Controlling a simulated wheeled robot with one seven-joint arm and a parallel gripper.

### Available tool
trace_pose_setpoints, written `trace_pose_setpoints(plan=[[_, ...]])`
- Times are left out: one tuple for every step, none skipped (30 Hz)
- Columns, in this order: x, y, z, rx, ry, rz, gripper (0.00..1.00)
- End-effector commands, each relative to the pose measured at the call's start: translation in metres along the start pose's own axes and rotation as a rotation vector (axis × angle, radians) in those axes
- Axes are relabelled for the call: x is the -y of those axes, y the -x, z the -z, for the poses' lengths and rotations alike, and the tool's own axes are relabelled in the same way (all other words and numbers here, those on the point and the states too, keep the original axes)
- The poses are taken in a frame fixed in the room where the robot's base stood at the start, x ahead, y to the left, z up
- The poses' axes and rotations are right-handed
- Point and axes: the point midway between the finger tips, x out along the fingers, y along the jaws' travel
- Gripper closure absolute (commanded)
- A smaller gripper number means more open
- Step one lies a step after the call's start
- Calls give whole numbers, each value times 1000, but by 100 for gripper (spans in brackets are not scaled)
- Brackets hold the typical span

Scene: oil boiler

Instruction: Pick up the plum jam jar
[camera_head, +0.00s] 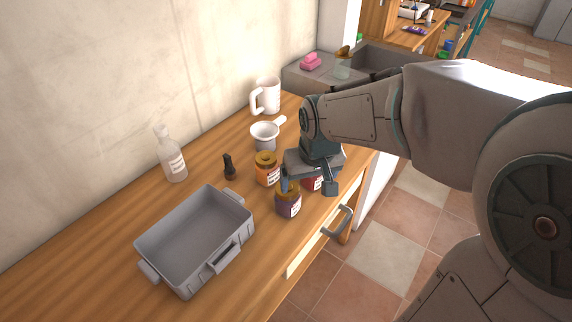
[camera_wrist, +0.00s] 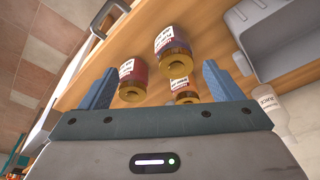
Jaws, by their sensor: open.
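The plum jam jar appears to be the dark purple jar (camera_head: 289,204) with a white label and golden-brown lid, standing near the front edge of the wooden counter. In the wrist view, the purple jar (camera_wrist: 172,45) lies beyond the fingertips, in the upper middle. My gripper (camera_head: 308,184) is open and empty, pointing down above the jars. One finger partly covers the purple jar in the head view. In the wrist view, my gripper (camera_wrist: 158,84) shows both fingers spread wide.
A red jar (camera_wrist: 133,76) and an orange jar (camera_head: 267,174) stand close to the purple one. A grey tray (camera_head: 180,268), bottle (camera_head: 174,164), small dark object (camera_head: 229,168), grey pot (camera_head: 264,136) and white mug (camera_head: 268,96) share the counter. A drawer handle (camera_head: 339,220) projects at the front.

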Motion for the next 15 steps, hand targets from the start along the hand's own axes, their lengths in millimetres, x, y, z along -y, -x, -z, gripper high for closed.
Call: trace_pose_setpoints(plan=[[8,-3,11,1,23,4,14],[13,-5,16,-3,34,6,14],[17,-8,21,-5,45,8,14],[20,-10,25,-7,53,9,14],[23,-12,27,-9,58,10,14],[25,-14,30,-12,64,11,14],[27,-17,31,-12,67,12,14],[28,-21,32,-11,69,12,14],[28,-26,32,-11,71,13,14],[29,-31,32,-11,71,13,14],[29,-37,32,-9,72,13,14],[29,-45,32,-9,72,13,14],[29,-52,32,-8,72,13,14],[29,-58,32,-9,72,13,14],[30,-65,32,-8,71,13,14]])
